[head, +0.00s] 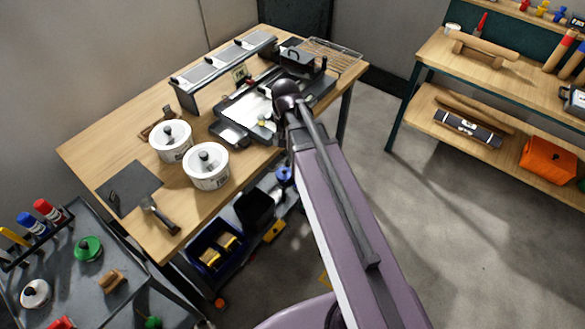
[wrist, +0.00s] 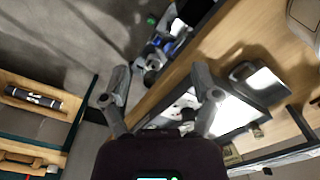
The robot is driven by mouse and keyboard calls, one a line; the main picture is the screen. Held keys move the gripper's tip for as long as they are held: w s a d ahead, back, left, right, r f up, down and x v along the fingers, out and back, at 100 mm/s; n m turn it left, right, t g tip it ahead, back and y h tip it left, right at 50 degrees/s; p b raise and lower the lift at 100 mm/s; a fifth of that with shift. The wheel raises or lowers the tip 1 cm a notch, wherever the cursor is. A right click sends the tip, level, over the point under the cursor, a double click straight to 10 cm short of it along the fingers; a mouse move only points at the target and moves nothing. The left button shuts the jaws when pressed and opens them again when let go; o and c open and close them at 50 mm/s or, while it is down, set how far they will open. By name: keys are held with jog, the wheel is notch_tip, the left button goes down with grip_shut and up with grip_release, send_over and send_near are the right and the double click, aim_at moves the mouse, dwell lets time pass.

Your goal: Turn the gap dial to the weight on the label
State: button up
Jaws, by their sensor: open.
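A dark machine (head: 303,62) with a flat bed stands at the back right of the wooden table (head: 85,150). A bright sheet or plate (head: 243,109) lies in front of it. I cannot pick out the gap dial. A small card (head: 240,73) stands by the long grey rack; its writing is too small to read. Two white tubs, one behind (head: 172,154) and one in front (head: 207,181), carry labels I cannot read. My gripper (wrist: 160,97) is open and empty over the table's edge in the wrist view. In the head view my arm hides it.
A long grey rack (head: 215,70) runs along the table's back. A wire rack (head: 335,54) sits at the far corner. Shelves (head: 430,100) stand right across open floor (head: 385,185).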

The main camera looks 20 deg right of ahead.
jog(key=s+f+n+b, duration=0.2)
jog(key=s+f+n, duration=0.1)
jog(key=s, duration=0.4)
jog(key=shift+s+a+n, duration=0.15)
jog(key=shift+s+n, duration=0.15)
dwell(1.2)
